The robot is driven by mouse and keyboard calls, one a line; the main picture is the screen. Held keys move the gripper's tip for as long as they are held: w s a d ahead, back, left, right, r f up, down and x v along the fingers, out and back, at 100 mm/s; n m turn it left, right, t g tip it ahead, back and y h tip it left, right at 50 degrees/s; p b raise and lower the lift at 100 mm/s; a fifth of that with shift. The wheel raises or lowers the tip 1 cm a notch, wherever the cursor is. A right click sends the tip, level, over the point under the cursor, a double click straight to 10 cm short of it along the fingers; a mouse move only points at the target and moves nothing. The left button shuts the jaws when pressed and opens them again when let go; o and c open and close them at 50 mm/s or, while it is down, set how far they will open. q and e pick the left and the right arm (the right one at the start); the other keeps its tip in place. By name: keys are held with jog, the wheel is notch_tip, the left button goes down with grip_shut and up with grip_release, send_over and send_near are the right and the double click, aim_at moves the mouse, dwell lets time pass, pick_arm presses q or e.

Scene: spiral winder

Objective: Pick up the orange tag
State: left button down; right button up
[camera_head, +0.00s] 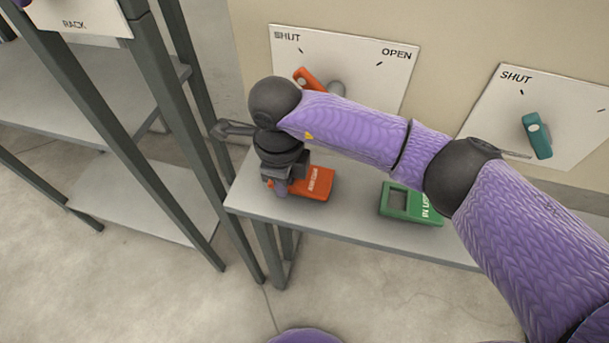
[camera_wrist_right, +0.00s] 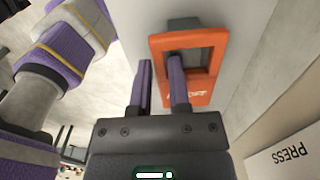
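The orange tag (camera_head: 318,182) is a flat plate with white lettering at the left end of the grey shelf. In the right wrist view the tag (camera_wrist_right: 205,72) shows a rectangular opening. My right gripper (camera_head: 282,187) is at the tag's left end. In the wrist view its purple fingers (camera_wrist_right: 160,70) stand on both sides of one bar of the tag, one finger in the opening and one outside. I cannot tell whether the tag is clear of the shelf. My left gripper is not identifiable in either view.
A green tag (camera_head: 397,203) lies farther right on the shelf (camera_head: 348,215). Behind are a panel with an orange lever (camera_head: 310,79) and one with a teal lever (camera_head: 537,136). A grey rack (camera_head: 165,100) stands to the left. A PRESS sign (camera_wrist_right: 288,155) shows at lower right.

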grip_shut()
notch_tip(320, 180, up, 28)
jog(key=p, duration=0.4)
